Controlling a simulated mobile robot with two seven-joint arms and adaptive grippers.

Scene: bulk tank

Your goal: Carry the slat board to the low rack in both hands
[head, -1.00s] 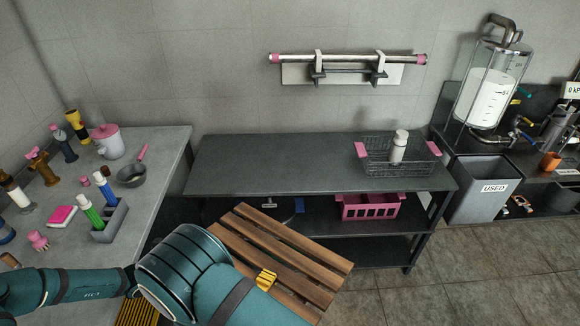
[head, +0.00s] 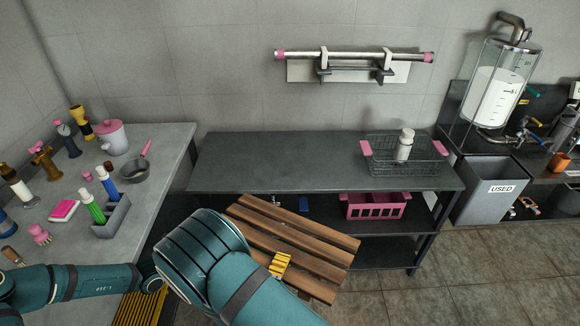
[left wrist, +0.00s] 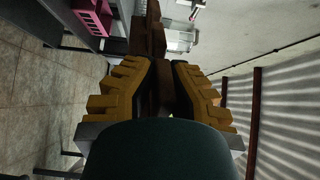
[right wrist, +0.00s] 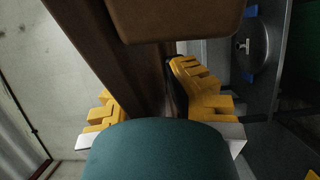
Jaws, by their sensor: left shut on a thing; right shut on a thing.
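The slat board (head: 305,238), several brown wooden slats, is held in front of the dark low shelf unit, covering part of its lower shelves. My left gripper (left wrist: 166,85) is shut on a brown board part in the left wrist view. The shelf unit, seemingly the low rack, has a grey top (head: 270,170) and shelves below.
A wire basket (head: 405,172) with a white bottle stands on the unit's top right. A pink crate (head: 375,207) sits on the shelf below. A cluttered grey bench (head: 150,185) is at left. A grey USED bin (head: 488,190) stands right. Tiled floor at lower right is clear.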

